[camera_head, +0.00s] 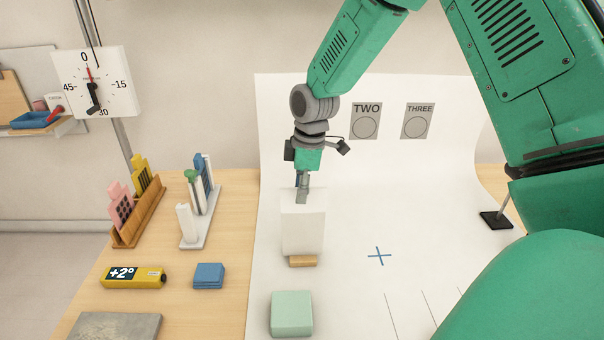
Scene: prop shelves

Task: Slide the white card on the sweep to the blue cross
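The white card (303,232) stands upright on a small wooden foot (303,261) on the left part of the white sweep (345,300). The blue cross (379,256) is marked on the sweep to the right of the card, with bare surface between them. My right gripper (302,196) points down at the top edge of the card, and a grey finger overlaps the card's upper front. The other finger is not clearly seen, so I cannot tell whether the card is gripped. My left gripper is not in view.
A pale green block (291,313) lies in front of the card. Left of the sweep are a blue stack (209,275), a yellow +2° bar (133,277), a white rack (199,227) and a wooden rack (139,219). TWO and THREE signs (366,121) (417,121) are behind.

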